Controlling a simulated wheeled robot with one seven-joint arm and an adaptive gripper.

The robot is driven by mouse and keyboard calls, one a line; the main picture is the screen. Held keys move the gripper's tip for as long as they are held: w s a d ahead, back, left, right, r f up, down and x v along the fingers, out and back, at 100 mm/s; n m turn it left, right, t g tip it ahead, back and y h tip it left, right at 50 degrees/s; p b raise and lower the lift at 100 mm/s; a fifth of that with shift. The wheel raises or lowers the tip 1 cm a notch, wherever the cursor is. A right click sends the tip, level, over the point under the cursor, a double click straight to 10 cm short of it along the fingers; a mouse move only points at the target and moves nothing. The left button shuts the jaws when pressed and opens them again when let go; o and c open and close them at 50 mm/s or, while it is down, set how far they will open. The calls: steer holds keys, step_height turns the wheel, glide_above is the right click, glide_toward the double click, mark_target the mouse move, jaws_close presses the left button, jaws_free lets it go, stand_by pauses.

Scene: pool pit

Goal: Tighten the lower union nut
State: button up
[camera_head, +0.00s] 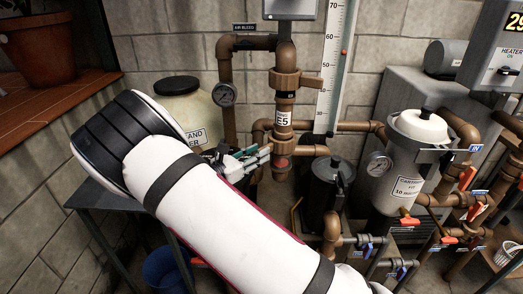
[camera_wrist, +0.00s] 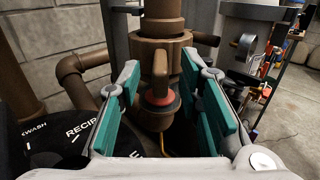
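A brown vertical pipe carries an E5 label in the head view. An upper collar with a side lug (camera_head: 285,80) sits above the label. A lower fitting with a red band (camera_head: 281,162) sits below it, partly covered by my gripper, and appears to be the lower union nut. In the wrist view a brown nut (camera_wrist: 145,48) has a lug (camera_wrist: 160,68) pointing towards the camera, with a red ring below it. My gripper (camera_wrist: 160,72), also in the head view (camera_head: 264,155), is open, its teal pads on either side of the lug with gaps showing.
A sand tank (camera_head: 181,105) stands behind my arm at the left. A dark canister (camera_head: 325,195) and a cartridge filter (camera_head: 410,165) stand right of the pipe. A black labelled disc (camera_wrist: 75,140) lies low left in the wrist view. A thermometer scale (camera_head: 335,65) is on the wall.

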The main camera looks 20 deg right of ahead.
mark_target(277, 144)
steer(key=shift+x, duration=1.1)
jaws_close()
steer(key=shift+s+p, duration=0.1)
steer(key=shift+p, duration=0.2)
